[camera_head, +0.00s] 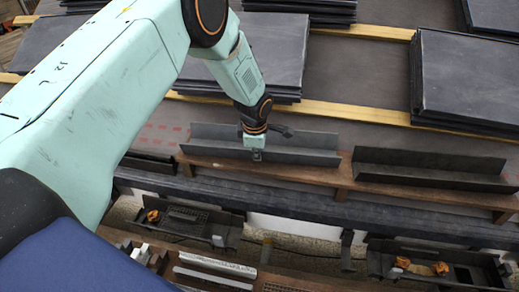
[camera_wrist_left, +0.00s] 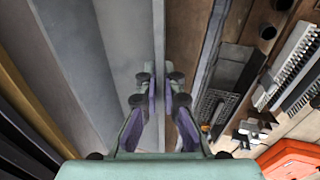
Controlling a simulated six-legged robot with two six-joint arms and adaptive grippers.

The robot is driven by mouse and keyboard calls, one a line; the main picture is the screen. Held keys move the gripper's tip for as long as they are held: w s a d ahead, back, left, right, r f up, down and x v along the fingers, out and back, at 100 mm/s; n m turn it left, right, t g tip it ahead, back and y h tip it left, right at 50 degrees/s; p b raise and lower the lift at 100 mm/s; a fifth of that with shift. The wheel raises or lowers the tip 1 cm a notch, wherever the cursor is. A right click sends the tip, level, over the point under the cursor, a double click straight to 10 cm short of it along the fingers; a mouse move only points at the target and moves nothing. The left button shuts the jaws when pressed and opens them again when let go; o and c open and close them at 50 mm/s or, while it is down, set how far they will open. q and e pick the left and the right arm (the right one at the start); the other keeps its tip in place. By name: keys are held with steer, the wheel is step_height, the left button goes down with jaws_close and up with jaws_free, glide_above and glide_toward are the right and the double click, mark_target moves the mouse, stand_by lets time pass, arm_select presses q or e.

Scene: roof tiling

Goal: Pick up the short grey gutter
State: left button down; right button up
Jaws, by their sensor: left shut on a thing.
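The short grey gutter (camera_head: 305,154) is a light grey L- or U-shaped channel lying on a brown wooden board, left of a darker gutter. My left gripper (camera_head: 256,152) reaches down onto it from above, near its middle. In the left wrist view the gutter (camera_wrist_left: 122,35) runs lengthwise away from the camera. The fingers of my left gripper (camera_wrist_left: 158,88) are closed on its thin upright edge. I cannot tell whether the gutter is clear of the board. My right gripper is not in view.
A darker gutter (camera_head: 430,168) lies on the wooden board (camera_head: 344,180) to the right. Stacks of dark slates (camera_head: 468,78) lie on wooden battens (camera_head: 330,110) behind. Below the board, dark trays (camera_head: 190,222) hold tools and orange items. The roof between the slate stacks is bare.

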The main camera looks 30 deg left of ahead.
arm_select(q)
steer(key=shift+s, duration=0.1)
step_height(320, 180, up, 10)
steer(key=p, duration=0.3)
steer(key=shift+p, duration=0.4)
steer(key=shift+d, duration=0.15)
